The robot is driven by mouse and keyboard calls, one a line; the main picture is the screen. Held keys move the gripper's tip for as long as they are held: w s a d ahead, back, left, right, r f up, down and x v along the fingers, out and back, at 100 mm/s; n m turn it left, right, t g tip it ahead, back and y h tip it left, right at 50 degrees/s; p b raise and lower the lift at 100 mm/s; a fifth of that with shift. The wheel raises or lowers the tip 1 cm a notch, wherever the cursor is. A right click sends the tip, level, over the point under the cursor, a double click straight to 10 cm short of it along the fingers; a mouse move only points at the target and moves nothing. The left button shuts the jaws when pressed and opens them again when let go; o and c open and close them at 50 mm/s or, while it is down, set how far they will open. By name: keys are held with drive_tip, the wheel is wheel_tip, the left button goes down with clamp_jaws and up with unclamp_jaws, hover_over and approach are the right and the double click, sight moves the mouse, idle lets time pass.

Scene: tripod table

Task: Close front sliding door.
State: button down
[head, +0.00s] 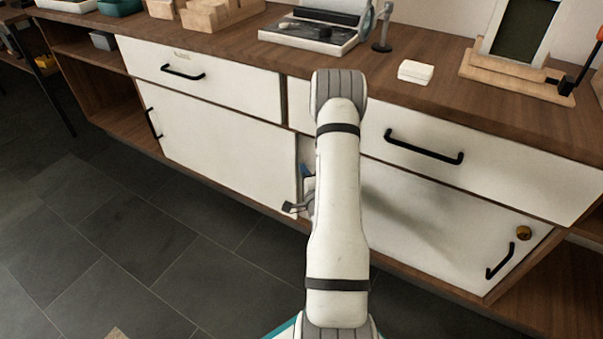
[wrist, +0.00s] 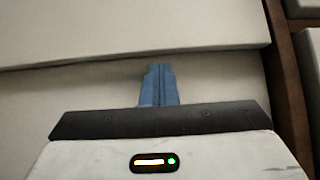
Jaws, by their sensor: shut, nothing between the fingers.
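The low cabinet has two white lower door panels. The left panel (head: 225,145) has a black handle (head: 153,123) at its left edge. The right panel (head: 430,215) has a black handle (head: 500,261) and a brass lock (head: 523,233) near its right end. Which panel is in front is unclear. My gripper (head: 307,170) is by the left panel's right edge, mostly hidden behind my arm. In the wrist view my gripper's blue fingers (wrist: 158,72) are together and empty, in front of a white panel (wrist: 220,75). Contact with it cannot be told.
Two white drawers, left (head: 220,80) and right (head: 480,160), sit above the panels with protruding black handles. The wooden countertop (head: 400,100) holds a tray device, a white block and a framed stand. Open shelves flank the cabinet.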

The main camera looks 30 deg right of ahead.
drive_tip(key=d+p+v, duration=0.1)
drive_tip(key=p+v, duration=0.1)
drive_tip(key=v, duration=1)
drive_tip(key=shift+s+d, duration=0.2)
drive_tip(key=shift+s, duration=0.15)
drive_tip(key=shift+p, duration=0.3)
